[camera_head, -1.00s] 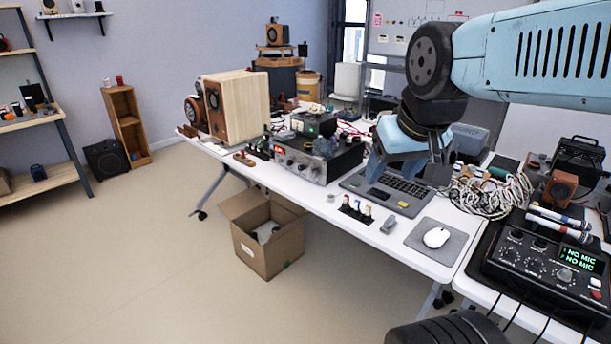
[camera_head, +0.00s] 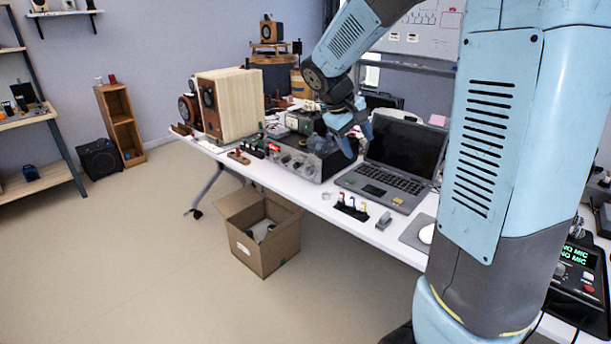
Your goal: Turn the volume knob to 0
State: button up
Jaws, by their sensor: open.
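A grey amplifier (camera_head: 325,167) with a silver front panel and several knobs stands on the white table. A red lit display (camera_head: 274,147) is at the left of its panel. The round front knobs (camera_head: 298,164) are small here; I cannot tell which one is the volume knob or where it points. My gripper (camera_head: 358,138) has blue fingers and is open and empty. It hangs over the amplifier's right end, near the laptop, to the right of the front knobs. I cannot tell its exact height above the amplifier.
An open laptop (camera_head: 398,160) stands right of the amplifier. Wooden speakers (camera_head: 229,107) stand to its left, and a small green-fronted device (camera_head: 300,123) is at its back. Small items (camera_head: 352,207) lie along the front edge. A cardboard box (camera_head: 262,236) sits on the floor below.

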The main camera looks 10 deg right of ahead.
jog(key=w+a+f+n+h, duration=0.1)
jog(key=w+f+n+h, duration=0.15)
jog(key=w+f, duration=0.65)
jog(key=n+t+h, duration=0.7)
jog(key=n+t, duration=0.2)
jog(key=n, duration=0.2)
send_near(307, 173)
jog(key=x, duration=0.8)
jog(key=shift+w+d+r, duration=0.1)
jog(key=shift+w+d, duration=0.15)
jog(key=shift+c, duration=0.2)
